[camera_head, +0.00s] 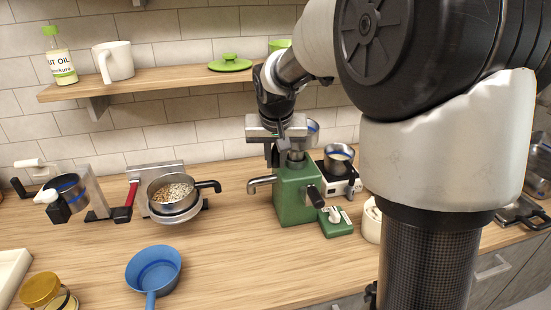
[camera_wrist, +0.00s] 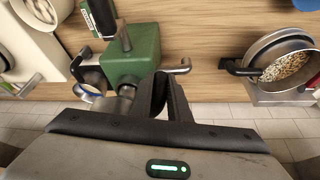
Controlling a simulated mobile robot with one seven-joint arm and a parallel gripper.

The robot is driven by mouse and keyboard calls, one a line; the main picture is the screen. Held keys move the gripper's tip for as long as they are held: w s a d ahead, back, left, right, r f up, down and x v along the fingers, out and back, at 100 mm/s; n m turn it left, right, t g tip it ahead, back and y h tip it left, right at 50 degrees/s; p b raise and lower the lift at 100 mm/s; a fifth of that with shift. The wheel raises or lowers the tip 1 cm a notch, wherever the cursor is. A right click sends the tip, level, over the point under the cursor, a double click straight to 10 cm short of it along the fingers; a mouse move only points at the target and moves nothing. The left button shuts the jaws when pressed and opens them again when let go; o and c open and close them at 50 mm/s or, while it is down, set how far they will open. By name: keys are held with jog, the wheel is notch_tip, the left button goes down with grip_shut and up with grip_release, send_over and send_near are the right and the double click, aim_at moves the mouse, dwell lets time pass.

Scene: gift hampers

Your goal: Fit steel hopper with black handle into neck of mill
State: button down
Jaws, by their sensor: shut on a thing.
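The green mill (camera_head: 296,200) stands upright on the counter, with a steel spout on its left and a black knob in front. It also shows in the wrist view (camera_wrist: 135,55). The steel hopper (camera_head: 313,131) is over the top of the mill, partly hidden behind my gripper (camera_head: 272,155). My gripper points down beside the mill's top and is shut on the hopper; its dark fingers (camera_wrist: 165,90) show in the wrist view. The grip point is mostly hidden. I cannot tell whether the hopper's lower end sits inside the neck or just above it.
A steel cup (camera_head: 339,157) stands on a white scale behind right. A small green box (camera_head: 336,222) is at the mill's front right. A steel pan of seeds (camera_head: 173,196) stands left. A blue pan (camera_head: 154,268) lies front left. The shelf (camera_head: 180,83) hangs behind my arm.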

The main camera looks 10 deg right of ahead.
jog(key=shift+f+b, duration=0.85)
jog(key=shift+f, duration=0.25)
jog(key=c, duration=1.6)
grip_release()
jog(key=v, duration=1.7)
jog(key=shift+s+r+p, duration=0.15)
jog(key=shift+s+p, duration=0.05)
jog(key=shift+p, duration=0.2)
jog(key=s+f+p, duration=0.1)
jog(key=s+f, duration=0.1)
jog(key=s, duration=0.5)
jog(key=s+f+n+p, duration=0.1)
jog(key=s+f, duration=0.1)
jog(key=s, duration=0.5)
jog(key=s+f+n+t+y+p, duration=0.1)
jog(key=s+f, duration=0.1)
jog(key=s, duration=0.5)
jog(key=shift+s+p, duration=0.1)
jog(key=shift+p, duration=0.2)
